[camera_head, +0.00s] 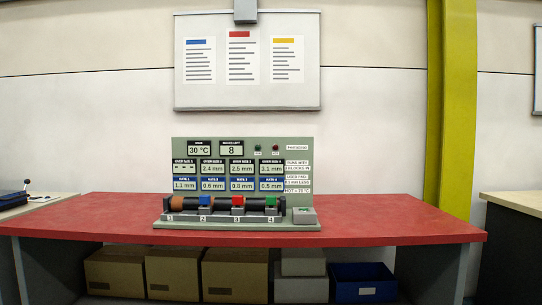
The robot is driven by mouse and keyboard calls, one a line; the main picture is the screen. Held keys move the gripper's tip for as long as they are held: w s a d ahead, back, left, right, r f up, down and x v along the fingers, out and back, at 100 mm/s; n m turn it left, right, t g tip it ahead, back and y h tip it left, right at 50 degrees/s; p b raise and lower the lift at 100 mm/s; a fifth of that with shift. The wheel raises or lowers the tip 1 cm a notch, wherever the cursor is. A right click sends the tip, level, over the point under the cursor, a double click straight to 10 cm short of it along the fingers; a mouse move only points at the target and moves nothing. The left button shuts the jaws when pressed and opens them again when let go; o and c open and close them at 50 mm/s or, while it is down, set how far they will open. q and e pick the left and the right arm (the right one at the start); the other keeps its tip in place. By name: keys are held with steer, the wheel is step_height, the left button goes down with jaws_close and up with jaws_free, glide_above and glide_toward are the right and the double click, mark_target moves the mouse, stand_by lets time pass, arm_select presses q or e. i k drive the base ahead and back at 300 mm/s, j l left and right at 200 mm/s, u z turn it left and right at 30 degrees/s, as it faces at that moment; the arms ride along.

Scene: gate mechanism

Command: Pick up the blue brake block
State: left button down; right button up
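The blue brake block (205,201) sits in the slot marked 2 of a grey-green test bench (240,227), on or around its dark horizontal shaft. The bench stands on a red table (385,218). A red block (237,201) and a green block (271,203) sit to its right at slots 3 and 4. Neither of my grippers is in view.
A panel of displays (242,152) stands behind the shaft. A grey box (305,216) is at the bench's right end. The table is clear on both sides. Cardboard boxes (235,273) and a blue bin (362,282) are under it. A yellow column (452,110) stands behind right.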

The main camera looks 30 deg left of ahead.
mark_target(204, 200)
steer(key=i+j+u, duration=0.25)
steer(key=i+j, duration=0.2)
steer(key=i+j+u, duration=0.3)
steer(key=i, duration=0.3)
steer(key=i+j+u, duration=0.25)
steer(key=i, duration=0.35)
steer(key=i+u, duration=0.25)
steer(key=i, duration=0.3)
